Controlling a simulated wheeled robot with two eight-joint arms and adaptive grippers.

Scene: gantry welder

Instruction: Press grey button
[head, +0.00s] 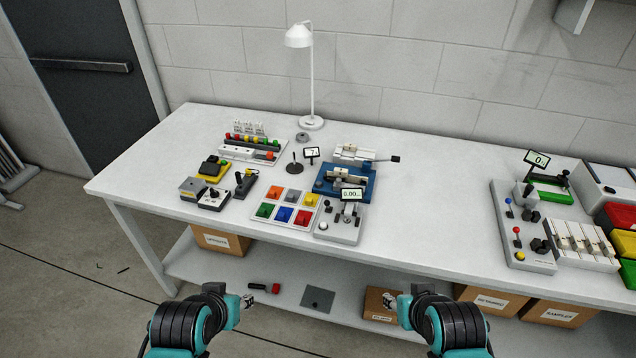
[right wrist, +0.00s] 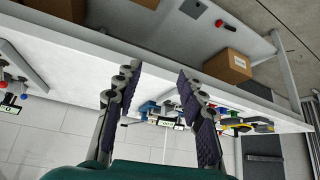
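Several grey parts sit on the white table (head: 430,215) in the head view, and I cannot tell for certain which is the grey button. A round grey knob-like piece (head: 302,137) lies by the lamp base. A grey square block (head: 192,187) sits at the left of the controls. A pale round button (head: 323,226) is on the grey panel (head: 338,234) with the 0.00 display. My left gripper (head: 247,301) is low in front of the table, touching nothing visible. My right gripper (head: 390,301) is also in front, with fingers spread and empty in the right wrist view (right wrist: 160,72).
A white lamp (head: 312,80) stands at the back. Coloured squares (head: 284,208), a blue vise-like fixture (head: 345,184) and a joystick box (head: 212,195) crowd the left half. Another control panel (head: 522,228) is at right. The middle tabletop is clear. Boxes (head: 221,240) stand on the lower shelf.

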